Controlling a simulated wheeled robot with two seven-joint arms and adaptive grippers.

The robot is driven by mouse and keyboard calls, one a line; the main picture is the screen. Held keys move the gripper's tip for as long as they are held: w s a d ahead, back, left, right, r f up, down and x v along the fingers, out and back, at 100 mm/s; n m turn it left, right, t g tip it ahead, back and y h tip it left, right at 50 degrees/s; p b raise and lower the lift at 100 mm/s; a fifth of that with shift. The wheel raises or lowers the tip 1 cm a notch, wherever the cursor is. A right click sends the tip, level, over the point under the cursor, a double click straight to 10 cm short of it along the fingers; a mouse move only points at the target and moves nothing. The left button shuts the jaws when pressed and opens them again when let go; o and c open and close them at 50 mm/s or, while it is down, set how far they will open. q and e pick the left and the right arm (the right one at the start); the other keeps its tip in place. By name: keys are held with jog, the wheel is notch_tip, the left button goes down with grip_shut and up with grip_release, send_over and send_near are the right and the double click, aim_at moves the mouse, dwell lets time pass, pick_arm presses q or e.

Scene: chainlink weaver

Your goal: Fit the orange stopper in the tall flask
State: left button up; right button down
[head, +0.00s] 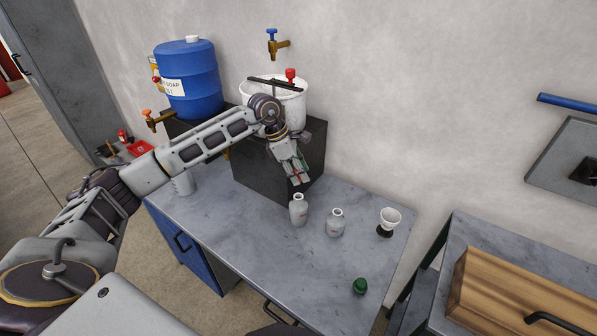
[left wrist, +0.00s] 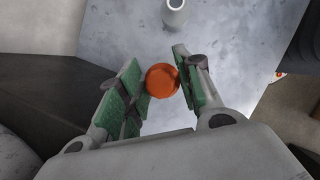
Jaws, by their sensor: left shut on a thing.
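The orange stopper (left wrist: 162,80) sits between the green-padded fingers of my left gripper (left wrist: 158,85), which is shut on it. In the head view my left gripper (head: 299,178) is just above and behind the taller of two pale flasks; the stopper is too small there to tell clearly. The tall flask (head: 298,211) stands upright on the grey bench, its neck open, apart from the stopper. A pale vessel (left wrist: 174,14) shows at the top edge of the left wrist view; I cannot tell which one it is. My right gripper is not in view.
A shorter flask (head: 335,224), a white cup-shaped piece on a dark base (head: 389,219) and a green stopper (head: 360,286) stand on the bench (head: 250,235). Behind are a dark block (head: 255,170), a white bucket (head: 300,110) and a blue barrel (head: 190,80). The bench's front middle is clear.

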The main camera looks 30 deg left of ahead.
aim_at(302, 196)
pick_arm(q)
jog(key=shift+f, duration=0.2)
jog(key=shift+f+b, duration=1.4)
jog(key=shift+f, duration=1.9)
jog(key=shift+f+b, duration=0.4)
jog(key=o, duration=0.9)
jog(key=shift+r, duration=0.6)
notch_tip(302, 196, up, 9)
jog(key=shift+f, duration=0.1)
